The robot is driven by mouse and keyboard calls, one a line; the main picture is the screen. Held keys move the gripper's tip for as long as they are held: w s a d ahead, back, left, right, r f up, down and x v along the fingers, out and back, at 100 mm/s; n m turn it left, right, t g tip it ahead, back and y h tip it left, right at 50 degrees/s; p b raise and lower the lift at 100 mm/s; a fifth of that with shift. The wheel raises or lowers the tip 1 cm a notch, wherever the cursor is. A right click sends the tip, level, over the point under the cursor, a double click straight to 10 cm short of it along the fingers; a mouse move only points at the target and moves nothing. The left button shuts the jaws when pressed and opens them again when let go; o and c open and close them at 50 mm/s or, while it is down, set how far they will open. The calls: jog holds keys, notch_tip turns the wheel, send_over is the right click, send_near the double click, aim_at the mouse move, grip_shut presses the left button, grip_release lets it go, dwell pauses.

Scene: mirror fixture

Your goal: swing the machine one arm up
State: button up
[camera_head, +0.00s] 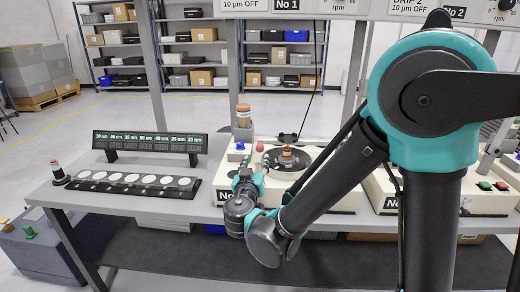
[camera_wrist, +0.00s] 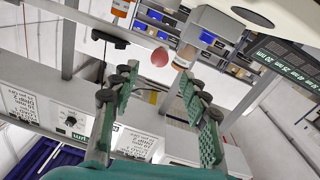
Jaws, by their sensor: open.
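Machine one (camera_head: 335,200) is a cream box on the bench, with a dark round plate (camera_head: 306,160) and an orange-topped piece (camera_head: 287,153) on it. A red ball knob (camera_head: 260,147) stands at its left rear; I cannot clearly make out the arm it may belong to. My gripper (camera_head: 250,168) is at the machine's left front, below the knob in the picture. In the wrist view my gripper (camera_wrist: 158,80) has its two green padded fingers apart. The red knob (camera_wrist: 160,57) appears between and beyond the fingertips; no contact shows.
A blue button (camera_head: 240,146) and a brown-topped bottle (camera_head: 243,115) are near the gripper. A strip of white discs (camera_head: 135,180) and a number display (camera_head: 148,141) stand left. Machine two (camera_head: 495,195) is at right. A control panel hangs above. Bare bench lies at left front.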

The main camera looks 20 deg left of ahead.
aim_at(260, 150)
jog(key=w, duration=0.3)
jog(key=w+a, duration=0.1)
jog(key=w, duration=0.5)
jog(key=shift+w+a, duration=0.15)
jog(key=shift+a, duration=0.15)
grip_shut()
